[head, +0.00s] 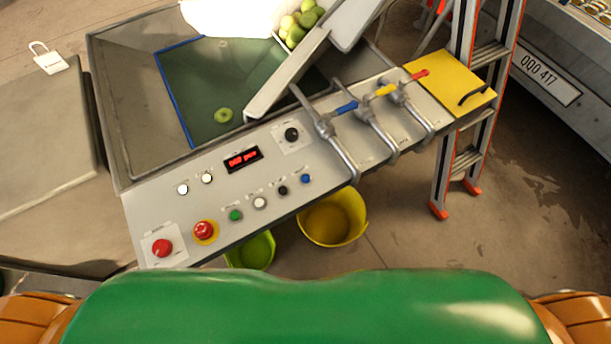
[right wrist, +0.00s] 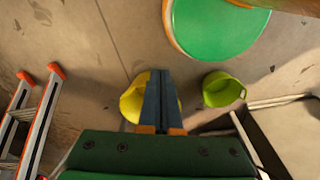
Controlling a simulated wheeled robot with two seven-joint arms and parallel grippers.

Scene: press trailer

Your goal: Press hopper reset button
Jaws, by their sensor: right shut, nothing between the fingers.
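The control panel (head: 225,200) runs diagonally along the front of the hopper (head: 130,100) in the head view. Its lower row holds a red button (head: 162,248), a red mushroom button on a yellow ring (head: 204,230), a green button (head: 236,215), a white button (head: 260,202), a black button (head: 283,190) and a blue button (head: 305,178). Their labels are too small to read, so I cannot tell which is the hopper reset. My right gripper (right wrist: 160,74) is shut and empty in the right wrist view, above the floor and over the yellow bucket. My left gripper is not in view.
A red display (head: 243,160) and black knob (head: 291,134) sit higher on the panel. Pipes with coloured valve handles (head: 347,107) stand to the right. A yellow bucket (head: 333,218) and green bucket (head: 251,252) are below the panel. A ladder (head: 468,160) stands at right.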

